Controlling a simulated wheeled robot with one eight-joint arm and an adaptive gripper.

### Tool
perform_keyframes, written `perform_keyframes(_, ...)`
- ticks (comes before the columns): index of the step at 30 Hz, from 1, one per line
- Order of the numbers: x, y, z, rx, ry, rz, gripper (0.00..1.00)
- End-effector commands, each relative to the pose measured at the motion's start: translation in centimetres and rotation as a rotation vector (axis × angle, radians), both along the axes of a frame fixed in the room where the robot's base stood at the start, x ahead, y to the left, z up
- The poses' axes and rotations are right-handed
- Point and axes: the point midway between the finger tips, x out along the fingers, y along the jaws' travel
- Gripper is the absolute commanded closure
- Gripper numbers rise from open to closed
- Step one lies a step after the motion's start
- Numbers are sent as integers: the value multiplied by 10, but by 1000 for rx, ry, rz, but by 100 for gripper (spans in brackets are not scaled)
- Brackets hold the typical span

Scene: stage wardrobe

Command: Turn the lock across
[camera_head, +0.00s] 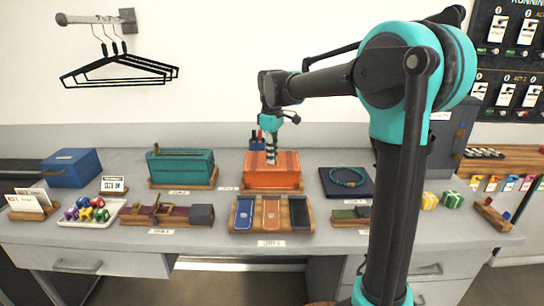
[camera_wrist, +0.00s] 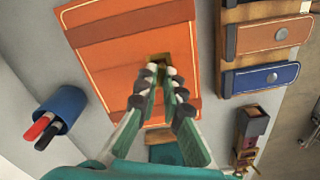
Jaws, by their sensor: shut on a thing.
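An orange box (camera_head: 286,178) with pale edge lines stands on a wooden base in the middle of the table. Its orange panel fills the upper middle of the wrist view (camera_wrist: 110,50). A small brass lock (camera_wrist: 165,58) sits near the panel's right side. My gripper (camera_wrist: 157,72) is over it with the fingertips close together, shut on the lock. The fingertips hide most of the lock, so its exact angle is hard to tell.
A teal box (camera_head: 180,166) stands left of the orange one, and a dark tray with a teal ring (camera_head: 348,177) right. A strap tray (camera_head: 271,228) lies in front. A blue pen cup (camera_wrist: 60,108) is close beside the box.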

Motion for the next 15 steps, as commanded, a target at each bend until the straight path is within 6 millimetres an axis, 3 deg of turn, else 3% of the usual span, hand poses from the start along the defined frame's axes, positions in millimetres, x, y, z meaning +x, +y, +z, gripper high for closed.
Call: perform_keyframes(15,0,0,0,-1,-1,-490,100)
